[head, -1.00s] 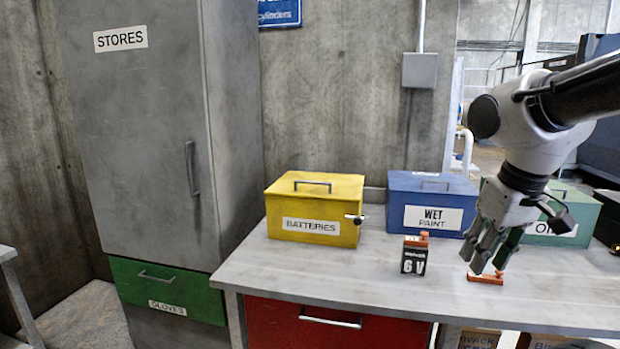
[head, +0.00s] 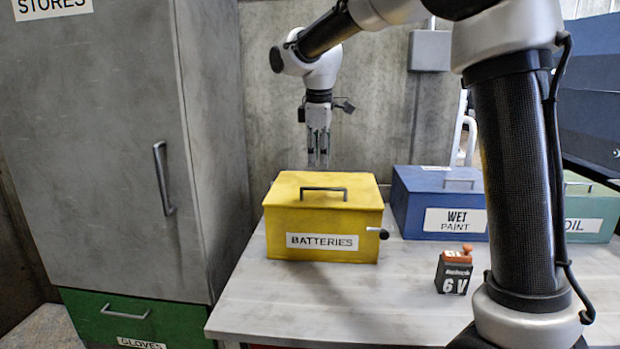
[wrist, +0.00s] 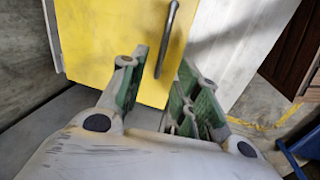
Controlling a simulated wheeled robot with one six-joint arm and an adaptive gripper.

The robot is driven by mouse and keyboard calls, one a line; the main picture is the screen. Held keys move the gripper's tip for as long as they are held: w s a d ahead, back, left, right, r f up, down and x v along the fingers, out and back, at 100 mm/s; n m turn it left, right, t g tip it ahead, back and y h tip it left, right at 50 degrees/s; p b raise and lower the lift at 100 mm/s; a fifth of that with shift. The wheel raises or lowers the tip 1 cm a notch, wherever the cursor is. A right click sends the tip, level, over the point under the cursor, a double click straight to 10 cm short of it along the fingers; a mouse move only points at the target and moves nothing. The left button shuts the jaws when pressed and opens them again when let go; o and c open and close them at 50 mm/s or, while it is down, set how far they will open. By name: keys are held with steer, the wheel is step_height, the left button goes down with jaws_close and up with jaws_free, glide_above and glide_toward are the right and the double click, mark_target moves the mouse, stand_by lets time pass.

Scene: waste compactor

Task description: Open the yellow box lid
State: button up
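The yellow box (head: 320,222) labelled BATTERIES stands on the table with its lid (head: 345,184) shut. A grey bar handle (head: 323,189) is on top of the lid, and a dark-tipped lever (head: 378,232) sticks out at the box's right front. My gripper (head: 318,163) points down above the lid, near its back edge, apart from the handle. In the wrist view my fingers (wrist: 165,95) are spread with nothing between them. The yellow lid (wrist: 105,45) and its handle (wrist: 168,38) show beyond the fingertips.
A blue WET PAINT box (head: 410,205) and a green OIL box (head: 590,210) stand to the right. A 6 V battery (head: 454,270) with a red-orange top is on the table (head: 330,300). A tall grey STORES cabinet (head: 100,150) stands at left. Table front is mostly clear.

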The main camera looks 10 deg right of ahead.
mark_target(320, 188)
steer(key=shift+n, duration=0.4)
steer(key=x, duration=0.8)
steer(key=shift+s, duration=0.2)
jaws_close()
